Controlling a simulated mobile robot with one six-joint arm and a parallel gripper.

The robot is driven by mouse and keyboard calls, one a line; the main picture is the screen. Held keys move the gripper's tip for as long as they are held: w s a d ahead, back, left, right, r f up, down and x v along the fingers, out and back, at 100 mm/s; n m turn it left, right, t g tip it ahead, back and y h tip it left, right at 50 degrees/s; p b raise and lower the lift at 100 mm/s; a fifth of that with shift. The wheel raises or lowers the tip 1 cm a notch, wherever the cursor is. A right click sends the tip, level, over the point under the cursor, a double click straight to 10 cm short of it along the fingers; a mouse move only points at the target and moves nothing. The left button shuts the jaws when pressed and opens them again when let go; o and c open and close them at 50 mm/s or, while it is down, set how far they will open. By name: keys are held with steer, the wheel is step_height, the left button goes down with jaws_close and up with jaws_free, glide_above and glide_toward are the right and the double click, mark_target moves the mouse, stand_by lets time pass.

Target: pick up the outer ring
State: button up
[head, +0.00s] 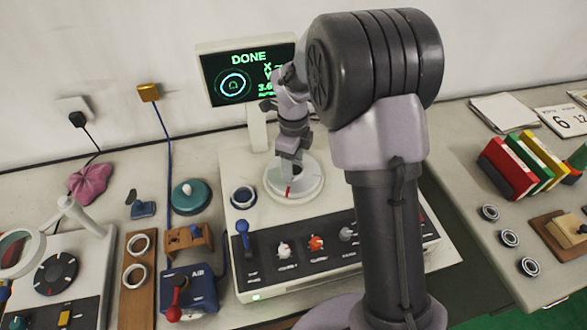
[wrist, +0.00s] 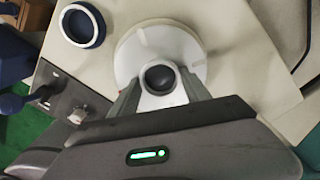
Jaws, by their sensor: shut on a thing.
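My gripper (head: 290,166) is over the round white stage (head: 312,192) of the measuring machine. In the wrist view its two fingers (wrist: 160,88) stand on either side of a pale ring-shaped piece, which I take as the outer ring (wrist: 160,101). The fingers are shut on it. A dark round centre shows inside the piece. The white stage (wrist: 194,52) lies below it; I cannot tell whether the ring touches the stage. In the head view the ring is mostly hidden by my gripper.
A dark blue ring-shaped piece (head: 233,203) sits left of the stage. The screen (head: 220,92) behind reads DONE. Knobs and a blue lever (head: 242,232) line the machine's front. A wooden board (head: 138,310) with two rings stands left. Several small rings and books (head: 508,168) are right.

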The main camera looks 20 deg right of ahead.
steer(key=shift+r, duration=0.45)
steer(key=r+p, duration=0.1)
steer(key=r, duration=0.2)
steer(key=shift+s+a+p, duration=0.15)
steer(key=shift+s+p, duration=0.25)
steer(key=s+a+r+p, duration=0.1)
steer(key=s+a, duration=0.1)
steer(key=s, duration=0.5)
steer(key=s+a, duration=0.3)
steer(key=s, duration=0.4)
step_height(320, 180, up, 5)
steer(key=p, duration=0.3)
steer(key=shift+s+p, duration=0.15)
steer(key=shift+p, duration=0.2)
